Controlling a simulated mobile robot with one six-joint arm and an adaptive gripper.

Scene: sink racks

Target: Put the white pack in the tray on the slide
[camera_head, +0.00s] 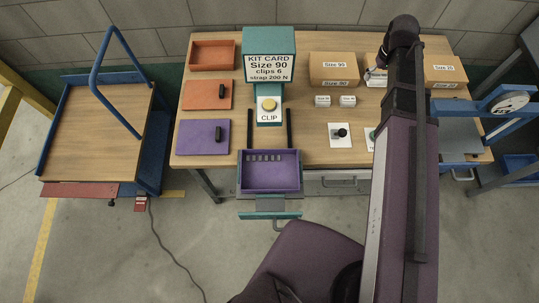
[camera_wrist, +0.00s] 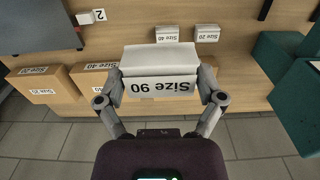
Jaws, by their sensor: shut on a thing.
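The white pack (camera_wrist: 160,60) is held between the two fingers of my gripper (camera_wrist: 160,80) in the wrist view. Its label reads "Size 90", upside down in that view. In the head view, the pack shows as a small white shape (camera_head: 376,73) at the back right of the bench, partly hidden by my arm. The purple tray (camera_head: 270,188) sits on the slide (camera_head: 270,202) at the front middle of the bench, well to the left of my gripper. Several small pale pieces lie along the tray's back side.
Cardboard boxes (camera_head: 334,68) stand at the back right. Two small white packs (camera_head: 348,101) lie in front of them. The teal kit card stand (camera_head: 269,55), with its clip button, rises behind the tray. Orange and purple mats (camera_head: 203,146) lie on the left.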

